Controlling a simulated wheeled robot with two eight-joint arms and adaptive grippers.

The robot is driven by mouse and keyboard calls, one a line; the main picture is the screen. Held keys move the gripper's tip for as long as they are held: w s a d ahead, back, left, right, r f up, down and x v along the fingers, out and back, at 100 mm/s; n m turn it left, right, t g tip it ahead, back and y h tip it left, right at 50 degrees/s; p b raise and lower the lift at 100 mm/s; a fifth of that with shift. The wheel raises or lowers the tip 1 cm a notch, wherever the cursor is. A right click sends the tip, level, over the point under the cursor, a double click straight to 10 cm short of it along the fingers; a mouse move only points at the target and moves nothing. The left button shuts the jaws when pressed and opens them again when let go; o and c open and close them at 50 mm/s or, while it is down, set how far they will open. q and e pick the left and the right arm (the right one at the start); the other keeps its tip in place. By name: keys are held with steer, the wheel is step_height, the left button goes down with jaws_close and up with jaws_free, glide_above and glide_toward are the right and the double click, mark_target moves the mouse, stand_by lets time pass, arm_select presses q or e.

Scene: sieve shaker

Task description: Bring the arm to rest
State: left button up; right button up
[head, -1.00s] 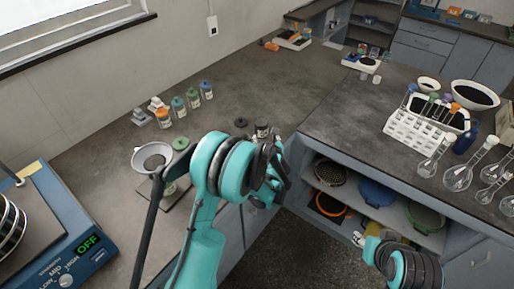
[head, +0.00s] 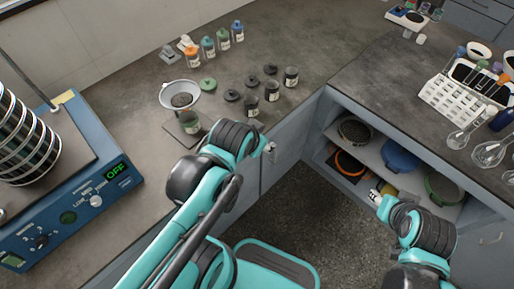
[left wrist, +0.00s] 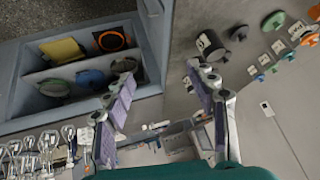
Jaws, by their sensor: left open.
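My left arm comes in from the lower left in the head view and bends at a dark joint above the bench front edge. Its gripper is hard to make out there, mostly hidden behind the arm. In the left wrist view my left gripper (left wrist: 160,68) is open, its two grey-purple fingers apart with nothing between them. My right arm (head: 430,232) shows at the lower right of the head view, in front of the shelves; I do not make out its gripper fingers.
A blue sieve shaker (head: 75,205) reading OFF, with a sieve stack (head: 22,140), stands left. A funnel (head: 180,95), dark-capped jars (head: 271,91) and bottles (head: 208,47) stand on the bench. Shelves hold sieves (head: 398,154). A white rack (head: 455,105) and flasks stand right.

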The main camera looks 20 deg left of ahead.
arm_select(q)
steer(key=shift+s+d+f+n+h, duration=0.1)
steer(key=shift+s+d+f+n, duration=0.05)
steer(key=shift+s+n, duration=0.3)
steer(key=shift+s+d+f+n+h, duration=0.1)
steer(key=shift+s+d+f+n, duration=0.1)
steer(key=shift+s+n, duration=0.25)
steer(key=shift+s+d+f+n+h, duration=0.15)
steer(key=shift+s+n, duration=0.15)
steer(key=shift+s, duration=0.25)
